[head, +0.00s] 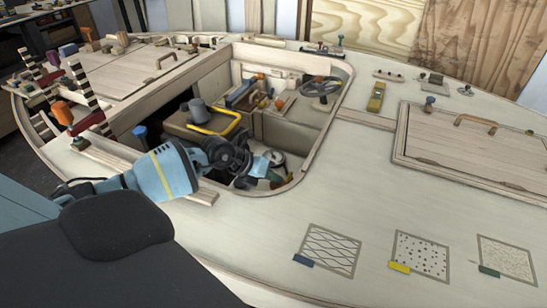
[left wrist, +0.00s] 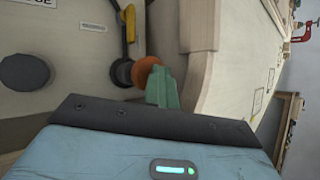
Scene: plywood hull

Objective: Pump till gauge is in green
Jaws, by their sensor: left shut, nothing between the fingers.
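My left gripper (head: 262,165) reaches down into the cockpit well, and its fingers look shut and empty. In the left wrist view its teal fingers (left wrist: 164,88) are together, close beside an orange knob (left wrist: 147,69) with a dark round collar; I cannot tell whether they touch. A black round fitting (left wrist: 25,72) sits on the pale panel below a cut-off label (left wrist: 38,2). A round pale dial (head: 279,160), perhaps the gauge, lies just beyond the gripper in the well; its reading is too small to tell. My right gripper is out of view.
The well's wooden rim (head: 318,147) surrounds the gripper. A grey unit with a yellow bar (head: 218,126) stands on its left, and a steering wheel (head: 321,86) at the back. A closed hatch (head: 470,145) lies right.

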